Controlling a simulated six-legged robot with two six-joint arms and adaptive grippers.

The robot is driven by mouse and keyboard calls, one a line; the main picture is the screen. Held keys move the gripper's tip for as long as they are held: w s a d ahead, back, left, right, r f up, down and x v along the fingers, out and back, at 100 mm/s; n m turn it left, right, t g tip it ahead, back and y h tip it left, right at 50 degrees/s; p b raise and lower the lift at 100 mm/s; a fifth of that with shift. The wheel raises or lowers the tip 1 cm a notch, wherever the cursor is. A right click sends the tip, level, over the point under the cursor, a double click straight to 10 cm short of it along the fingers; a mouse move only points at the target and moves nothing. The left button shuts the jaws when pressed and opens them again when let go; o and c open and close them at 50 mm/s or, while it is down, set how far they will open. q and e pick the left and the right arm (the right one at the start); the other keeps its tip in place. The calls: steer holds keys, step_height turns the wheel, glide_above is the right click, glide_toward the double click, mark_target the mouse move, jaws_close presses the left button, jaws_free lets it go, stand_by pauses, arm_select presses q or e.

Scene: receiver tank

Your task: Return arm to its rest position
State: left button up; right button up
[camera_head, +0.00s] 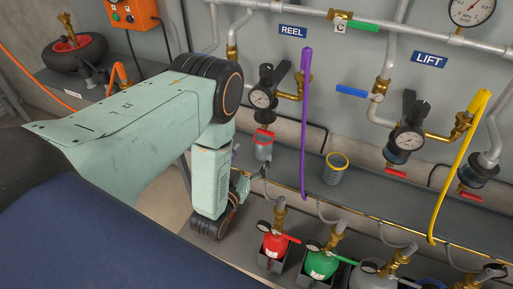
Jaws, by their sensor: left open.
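My left arm (130,125) is pale green with dark joints. It comes in from the left, bends at the elbow near the wall and hangs down to a dark wrist joint (212,225). My left gripper (243,184) shows small beside the lower link, close to the grey shelf edge. It is open, and I see nothing held in it. Its fingers are partly hidden by the link. My right gripper is not in view.
Right of the left gripper are a purple hose (304,125), a yellow-rimmed cup (335,168) and a red-rimmed cup (263,144). Red (275,246) and green (320,263) bottles stand below. REEL (293,31) and LIFT (429,60) pipework with gauges lines the wall.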

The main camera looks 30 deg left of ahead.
arm_select(q)
steer(key=w, duration=0.7)
steer(key=shift+w+a+m, duration=0.25)
steer(key=shift+w+m, duration=0.05)
steer(key=shift+f, duration=0.1)
